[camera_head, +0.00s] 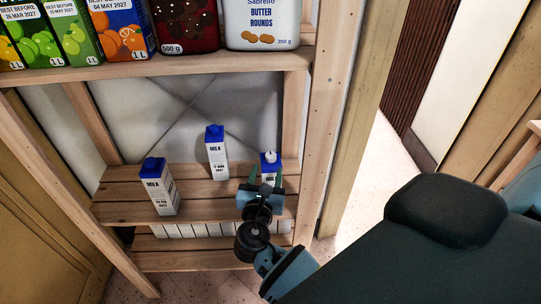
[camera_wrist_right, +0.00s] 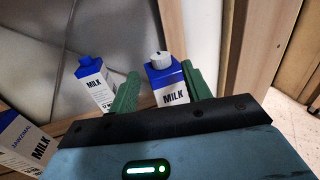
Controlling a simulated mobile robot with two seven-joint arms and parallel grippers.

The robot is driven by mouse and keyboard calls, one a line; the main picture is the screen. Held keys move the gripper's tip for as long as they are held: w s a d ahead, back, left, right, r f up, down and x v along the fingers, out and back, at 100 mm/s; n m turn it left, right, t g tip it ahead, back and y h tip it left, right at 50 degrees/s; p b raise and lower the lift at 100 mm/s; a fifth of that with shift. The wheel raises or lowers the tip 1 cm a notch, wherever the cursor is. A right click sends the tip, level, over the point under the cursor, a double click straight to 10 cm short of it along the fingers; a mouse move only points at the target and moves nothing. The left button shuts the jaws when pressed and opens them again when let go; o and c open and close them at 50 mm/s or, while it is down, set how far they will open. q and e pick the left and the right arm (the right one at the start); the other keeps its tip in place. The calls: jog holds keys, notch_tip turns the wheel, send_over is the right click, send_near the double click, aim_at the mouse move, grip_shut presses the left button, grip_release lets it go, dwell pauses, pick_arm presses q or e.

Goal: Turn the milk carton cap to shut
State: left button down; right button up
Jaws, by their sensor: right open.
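The milk carton (camera_head: 271,168) with a white cap (camera_head: 270,155) stands upright at the right end of the middle shelf. Its lower part is hidden behind my right gripper (camera_head: 264,180). In the right wrist view the carton (camera_wrist_right: 168,84) shows its blue top and white round cap (camera_wrist_right: 158,58). My right gripper (camera_wrist_right: 160,70) is open. Its green fingers are spread on either side of the carton, and the cap shows beyond them, between the tips. I cannot tell whether the fingers touch the carton, or how far the cap is turned. My left gripper is not in view.
Two blue-capped milk cartons stand left of it on the same shelf, one in the middle (camera_head: 216,155) and one at front left (camera_head: 160,188). The upper shelf (camera_head: 200,66) holds juice cartons and boxes. A wooden shelf post (camera_head: 330,120) rises close on the right.

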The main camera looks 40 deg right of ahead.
aim_at(270, 159)
jog(key=shift+x, duration=3.9)
jog(key=c, duration=1)
